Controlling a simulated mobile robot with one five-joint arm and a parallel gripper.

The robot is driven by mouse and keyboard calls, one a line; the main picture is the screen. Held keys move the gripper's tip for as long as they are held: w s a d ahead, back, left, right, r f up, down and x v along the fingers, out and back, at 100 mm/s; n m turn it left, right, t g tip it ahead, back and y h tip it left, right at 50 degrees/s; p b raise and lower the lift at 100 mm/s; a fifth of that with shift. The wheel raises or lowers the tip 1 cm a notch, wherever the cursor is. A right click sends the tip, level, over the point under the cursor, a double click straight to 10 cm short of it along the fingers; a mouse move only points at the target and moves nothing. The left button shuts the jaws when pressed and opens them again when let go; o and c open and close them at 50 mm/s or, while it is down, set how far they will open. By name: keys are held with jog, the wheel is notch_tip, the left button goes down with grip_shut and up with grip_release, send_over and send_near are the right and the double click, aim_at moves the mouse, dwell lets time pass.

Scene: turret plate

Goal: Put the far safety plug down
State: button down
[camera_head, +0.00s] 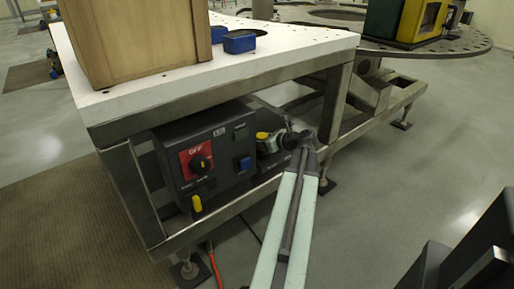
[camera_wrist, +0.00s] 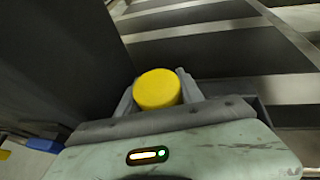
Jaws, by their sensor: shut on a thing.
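The far safety plug has a round yellow top (camera_wrist: 157,89), which sits between the two grey fingers of my gripper (camera_wrist: 157,100) in the wrist view. My gripper is shut on it. In the head view the yellow top of the plug (camera_head: 262,135) shows beside the right side of the dark control box, under the white table. My gripper (camera_head: 280,142) comes in there from the lower right. The plug's lower part is mostly hidden, and I cannot tell whether it touches anything beneath. Another yellow plug (camera_head: 197,203) is low on the box's front.
The control box (camera_head: 218,182) carries a red OFF switch panel (camera_head: 196,161) and a blue button (camera_head: 243,163). A metal leg (camera_head: 334,105) stands close to my gripper.

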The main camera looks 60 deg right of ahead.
jog(key=shift+f, duration=0.5)
jog(key=c, duration=0.7)
grip_release()
jog(key=shift+f, duration=0.1)
jog(key=shift+c, duration=0.2)
jog(key=shift+r, duration=0.25)
jog(key=p+v, duration=0.4)
jog(key=v, duration=0.8)
jog(key=shift+p, duration=0.4)
jog(key=shift+f, duration=0.15)
